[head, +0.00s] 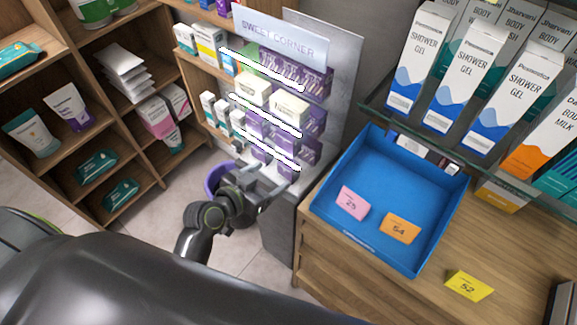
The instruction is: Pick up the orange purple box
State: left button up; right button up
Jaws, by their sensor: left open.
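No box that is clearly orange and purple can be made out. Purple boxes (283,70) fill the upper tier of the sweet corner display (283,40), and more purple boxes (284,148) stand on its lower tiers with white labels or fronts. My left gripper (266,178) is open and appears empty, at the foot of this display, in front of and below the lowest purple boxes. Its wrist hides part of a purple round container (214,180). My right gripper is not in view.
A wooden counter (325,268) stands right of the gripper, carrying a blue tray (375,165) with pink and orange number cards. Glass shelving with shower gel boxes (468,60) is above it. Wooden shelves (70,165) stand left. Floor is clear between.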

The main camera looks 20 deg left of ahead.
aim_at(284, 168)
pick_arm(q)
jog(key=x, duration=0.5)
jog(key=shift+w+p, duration=0.15)
jog(key=shift+p, duration=0.25)
jog(key=shift+w+d+f+p, duration=0.25)
jog(key=shift+w+d+p, duration=0.1)
jog(key=shift+w, duration=0.25)
jog(key=shift+p+x, duration=0.4)
jog(key=shift+x, duration=1.6)
jog(key=shift+s+f, duration=0.1)
jog(key=shift+f, duration=0.05)
jog(key=shift+c, duration=0.3)
jog(key=c, duration=1)
